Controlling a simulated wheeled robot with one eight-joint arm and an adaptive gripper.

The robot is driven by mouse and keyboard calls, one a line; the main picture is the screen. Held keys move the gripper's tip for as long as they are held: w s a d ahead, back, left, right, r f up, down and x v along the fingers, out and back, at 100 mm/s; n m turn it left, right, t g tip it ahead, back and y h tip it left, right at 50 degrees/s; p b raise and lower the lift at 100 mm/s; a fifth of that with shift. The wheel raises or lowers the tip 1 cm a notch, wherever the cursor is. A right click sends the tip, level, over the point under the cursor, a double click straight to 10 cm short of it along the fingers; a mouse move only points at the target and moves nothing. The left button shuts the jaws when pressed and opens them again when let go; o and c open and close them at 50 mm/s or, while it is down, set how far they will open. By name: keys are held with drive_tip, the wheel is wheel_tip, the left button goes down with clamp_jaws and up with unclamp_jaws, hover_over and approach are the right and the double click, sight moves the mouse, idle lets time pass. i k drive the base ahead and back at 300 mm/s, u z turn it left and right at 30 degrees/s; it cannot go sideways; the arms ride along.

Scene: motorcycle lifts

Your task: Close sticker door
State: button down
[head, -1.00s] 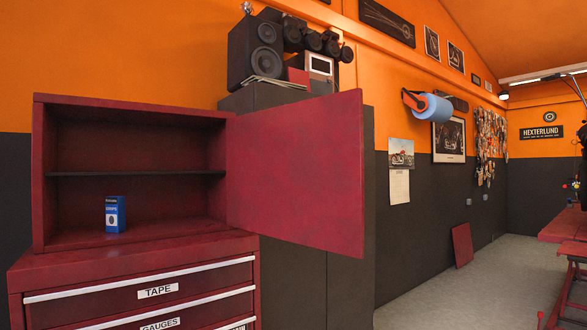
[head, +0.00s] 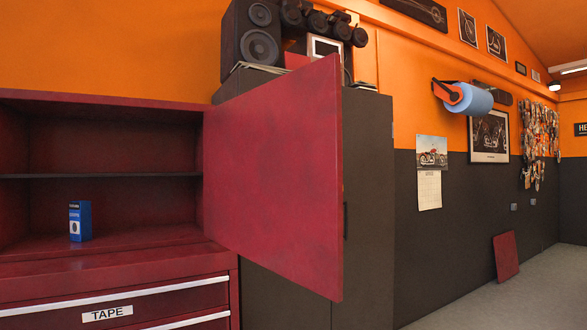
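The red cabinet door (head: 272,175) stands wide open, hinged on the right side of the red cabinet (head: 110,252). Its free edge points towards me and to the right, with a dark handle (head: 345,215) just showing at that edge. No sticker is visible on the side of the door I see. The cabinet's inside is exposed, with one dark shelf (head: 110,176) and a small blue box (head: 80,221) on its floor. My gripper is not in view.
Drawers with a TAPE label (head: 107,313) sit below the cabinet. A dark tall locker (head: 368,200) stands behind the door, with speakers (head: 250,40) on top. A red panel (head: 506,256) leans on the far wall. Floor at the lower right is clear.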

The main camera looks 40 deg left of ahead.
sight(273, 152)
drive_tip(key=u, duration=0.05)
drive_tip(key=i, duration=1.3)
drive_tip(key=u, duration=3.5)
drive_tip(key=i, duration=1)
drive_tip(key=z, duration=0.15)
drive_tip(key=k, duration=0.3)
